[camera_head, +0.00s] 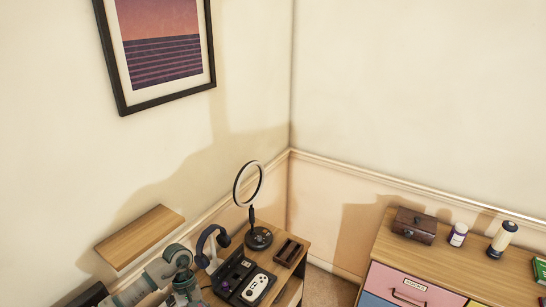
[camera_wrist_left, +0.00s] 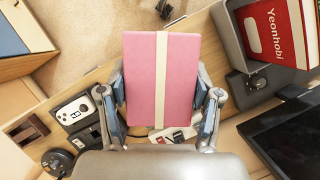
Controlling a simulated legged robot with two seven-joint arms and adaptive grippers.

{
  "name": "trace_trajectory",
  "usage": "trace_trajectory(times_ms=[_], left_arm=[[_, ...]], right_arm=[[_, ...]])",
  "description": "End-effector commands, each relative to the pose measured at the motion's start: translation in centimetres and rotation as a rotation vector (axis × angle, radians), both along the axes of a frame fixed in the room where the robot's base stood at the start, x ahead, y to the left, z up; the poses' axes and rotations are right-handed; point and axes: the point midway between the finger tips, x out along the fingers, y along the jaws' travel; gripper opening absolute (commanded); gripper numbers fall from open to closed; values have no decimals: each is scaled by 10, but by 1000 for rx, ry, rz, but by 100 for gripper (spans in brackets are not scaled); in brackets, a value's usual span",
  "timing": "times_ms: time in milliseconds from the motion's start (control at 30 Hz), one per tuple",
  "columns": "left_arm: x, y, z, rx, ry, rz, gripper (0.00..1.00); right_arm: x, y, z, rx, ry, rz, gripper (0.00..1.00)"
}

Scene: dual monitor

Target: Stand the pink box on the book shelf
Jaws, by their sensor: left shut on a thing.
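The pink box (camera_wrist_left: 143,75) has a cream band down its length and fills the middle of the left wrist view. My left gripper (camera_wrist_left: 163,103) is shut on it, with one finger along each side edge. It holds the box over the desk; the height is hard to judge. A grey holder (camera_wrist_left: 232,40) with a red book (camera_wrist_left: 277,28) in it stands at the upper right of that view. The head view shows part of my left arm at the lower left, but not the pink box. My right gripper is in neither view.
A bare wooden wall shelf (camera_head: 140,237) is at the left. The desk bears headphones (camera_head: 211,245), a ring lamp (camera_head: 258,237), a white controller (camera_head: 258,289) and a wooden tray (camera_head: 288,252). A dark screen (camera_wrist_left: 283,130) is right of the box in the wrist view.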

Motion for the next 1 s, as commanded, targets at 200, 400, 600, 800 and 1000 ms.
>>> trace_trajectory(times_ms=[200,400,600,800,1000], left_arm=[[12,-58,1,-4,-1,-446,21],[15,-68,3,-4,-3,-571,21],[15,-67,2,-7,-1,-568,21],[15,-71,4,-6,-3,-576,21],[15,-72,4,-3,-3,-571,21]], right_arm=[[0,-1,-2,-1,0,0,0],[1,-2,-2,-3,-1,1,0],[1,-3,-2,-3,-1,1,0],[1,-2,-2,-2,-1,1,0],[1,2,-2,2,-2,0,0]])
